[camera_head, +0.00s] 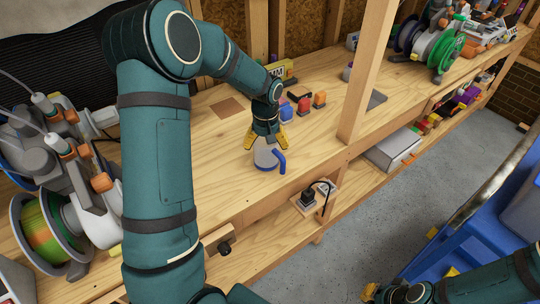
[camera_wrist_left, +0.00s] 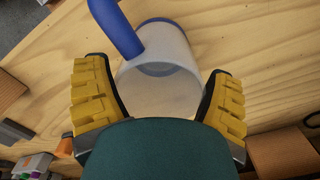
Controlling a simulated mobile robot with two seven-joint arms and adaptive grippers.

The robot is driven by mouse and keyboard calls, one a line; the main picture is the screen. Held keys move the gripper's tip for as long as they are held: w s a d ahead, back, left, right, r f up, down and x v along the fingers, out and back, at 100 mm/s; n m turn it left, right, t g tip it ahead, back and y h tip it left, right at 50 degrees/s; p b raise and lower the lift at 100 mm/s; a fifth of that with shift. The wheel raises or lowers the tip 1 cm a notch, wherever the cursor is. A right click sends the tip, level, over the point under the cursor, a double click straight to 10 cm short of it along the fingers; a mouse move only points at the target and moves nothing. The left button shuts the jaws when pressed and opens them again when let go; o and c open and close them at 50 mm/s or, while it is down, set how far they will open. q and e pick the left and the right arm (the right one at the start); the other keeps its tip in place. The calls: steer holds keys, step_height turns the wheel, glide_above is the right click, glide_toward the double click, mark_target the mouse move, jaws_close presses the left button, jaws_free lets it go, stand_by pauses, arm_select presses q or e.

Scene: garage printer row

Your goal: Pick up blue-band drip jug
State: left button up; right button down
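The drip jug (camera_head: 265,155) stands on the wooden bench, whitish and translucent with a blue band and a blue handle on its right. My left gripper (camera_head: 266,141) is right above it, with its yellow fingers pointing down at the jug. In the left wrist view the jug (camera_wrist_left: 164,68) lies between the two spread yellow fingers (camera_wrist_left: 160,98). A gap shows on the right side; whether the left finger touches the jug is unclear. My right gripper (camera_head: 388,291) is low at the right, far from the jug, and its fingers are partly cut off by the frame edge.
A wooden post (camera_head: 362,75) rises from the bench front to the right of the jug. Small blue, red and orange items (camera_head: 300,102) sit behind it. A printer with a green spool (camera_head: 41,231) stands at the left. Bare bench lies right of the jug.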

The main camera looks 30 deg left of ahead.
arm_select(q)
steer(key=shift+c, duration=1.4)
